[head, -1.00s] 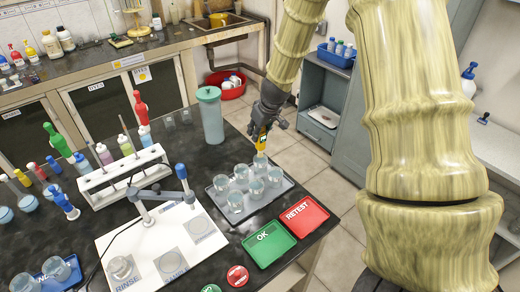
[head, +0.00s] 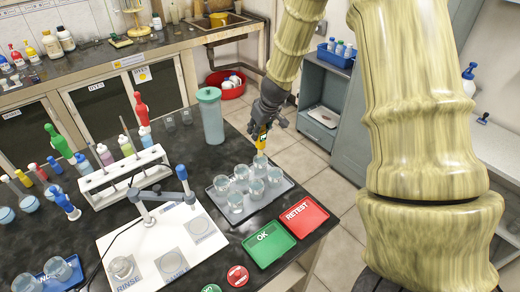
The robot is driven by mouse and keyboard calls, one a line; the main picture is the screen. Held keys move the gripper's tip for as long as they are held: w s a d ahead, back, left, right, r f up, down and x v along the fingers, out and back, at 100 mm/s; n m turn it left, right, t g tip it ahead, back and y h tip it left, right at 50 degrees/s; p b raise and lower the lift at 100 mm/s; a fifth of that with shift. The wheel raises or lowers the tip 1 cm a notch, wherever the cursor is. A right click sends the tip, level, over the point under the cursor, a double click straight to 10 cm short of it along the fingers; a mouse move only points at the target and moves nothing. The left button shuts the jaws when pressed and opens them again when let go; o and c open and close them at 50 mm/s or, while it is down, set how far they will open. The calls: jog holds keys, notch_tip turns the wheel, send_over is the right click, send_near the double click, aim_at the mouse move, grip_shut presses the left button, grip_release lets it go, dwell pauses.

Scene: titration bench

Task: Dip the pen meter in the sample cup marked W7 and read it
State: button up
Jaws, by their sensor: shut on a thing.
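My gripper (head: 267,112) is shut on the yellow pen meter (head: 261,138) and holds it upright over the grey tray (head: 258,210). The meter's lower end is at the back right cup (head: 260,161); I cannot tell how deep it reaches inside. Several clear sample cups stand on the tray, among them one at the front left (head: 235,202). The marks on the cups are too small to read, so I cannot tell which is W7. The meter's display is not readable.
A green OK tray (head: 269,244) and a red RETEST tray (head: 301,217) lie in front of the cup tray. A tall teal-lidded container (head: 210,115) stands behind it. A white board (head: 165,250) with a RINSE cup and a white rack (head: 122,170) are at left.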

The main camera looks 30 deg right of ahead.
jog(key=shift+r+p, duration=0.95)
jog(key=shift+r, duration=0.5)
